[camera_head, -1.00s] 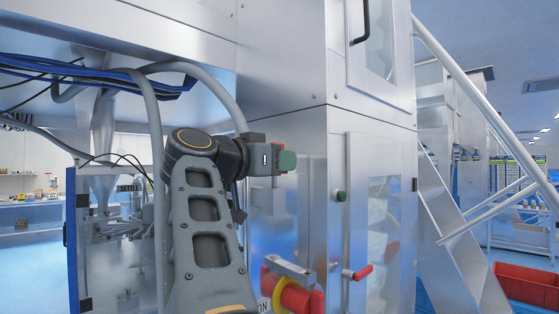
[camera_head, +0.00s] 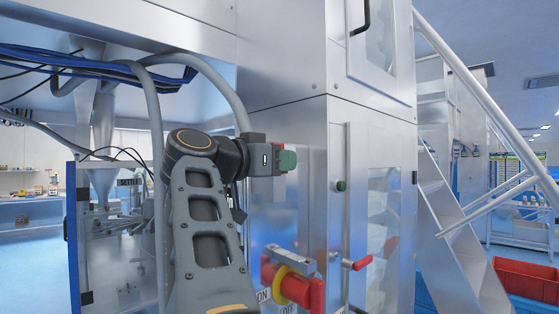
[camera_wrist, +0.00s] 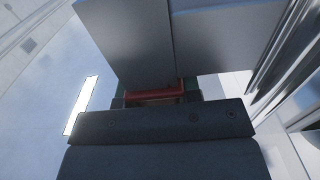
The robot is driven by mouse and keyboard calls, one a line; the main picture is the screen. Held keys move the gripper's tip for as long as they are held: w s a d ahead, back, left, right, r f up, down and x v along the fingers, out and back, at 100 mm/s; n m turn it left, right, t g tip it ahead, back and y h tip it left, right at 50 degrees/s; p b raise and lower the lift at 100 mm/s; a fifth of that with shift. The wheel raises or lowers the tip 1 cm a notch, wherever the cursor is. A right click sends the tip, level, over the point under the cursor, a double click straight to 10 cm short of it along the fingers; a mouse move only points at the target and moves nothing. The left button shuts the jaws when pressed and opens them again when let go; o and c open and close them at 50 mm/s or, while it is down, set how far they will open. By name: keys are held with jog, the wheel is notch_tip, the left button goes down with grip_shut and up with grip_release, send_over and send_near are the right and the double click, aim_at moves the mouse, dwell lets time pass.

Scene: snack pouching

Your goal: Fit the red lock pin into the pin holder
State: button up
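My gripper (camera_head: 284,160) is raised in front of the steel cabinet in the head view, its green pad facing right. In the wrist view, a red piece (camera_wrist: 153,93), apparently the red lock pin, lies between the green pads of my gripper (camera_wrist: 157,91), which looks shut on it. Most of the pin is hidden by the gripper body. A red rotary switch (camera_head: 301,291) with a yellow collar sits on the cabinet below my gripper. A metal bracket (camera_head: 292,258) is at its top, possibly the pin holder; I cannot tell for sure.
A steel stair with a sloping rail (camera_head: 470,83) stands at the right, near a red bin (camera_head: 525,278). Hoses (camera_head: 213,83) hang close above my arm.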

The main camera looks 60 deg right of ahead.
jog(key=o, duration=0.5)
jog(key=shift+o, duration=0.2)
jog(key=v, duration=1.3)
jog(key=shift+w+a+b, duration=0.2)
jog(key=shift+a+b, duration=0.1)
jog(key=shift+a, duration=0.05)
jog(key=shift+r, duration=0.1)
